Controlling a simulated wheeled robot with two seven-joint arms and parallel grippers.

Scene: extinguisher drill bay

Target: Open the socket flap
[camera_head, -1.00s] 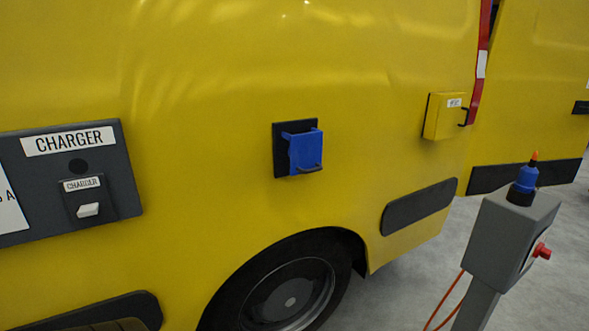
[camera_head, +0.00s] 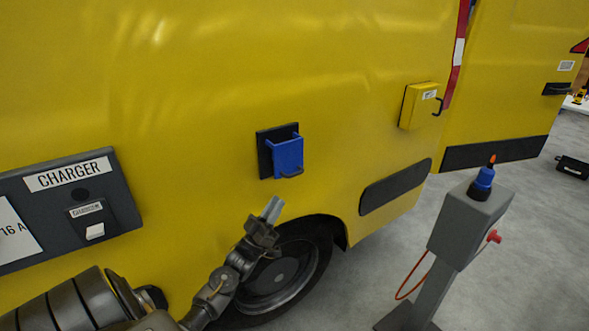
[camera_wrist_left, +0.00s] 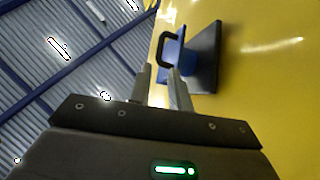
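The socket flap (camera_head: 288,157) is a blue cover on a black plate (camera_head: 264,155) on the yellow van side. A dark loop handle (camera_head: 292,173) sticks out at its lower edge. The flap hangs down in front of the plate. My left gripper (camera_head: 273,208) is just below the flap, fingers pointing up towards it and apart from it. In the left wrist view, the flap (camera_wrist_left: 173,50) and its handle (camera_wrist_left: 164,48) show beyond the fingertips (camera_wrist_left: 160,70), which have an empty gap between them. My right gripper is not in view.
A dark charger panel (camera_head: 125,190) is on the van to the left. A yellow box (camera_head: 416,106) with a hook is to the right. A grey post (camera_head: 465,225) with a blue plug (camera_head: 482,182) stands on the floor at right. A wheel (camera_head: 280,275) is below.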

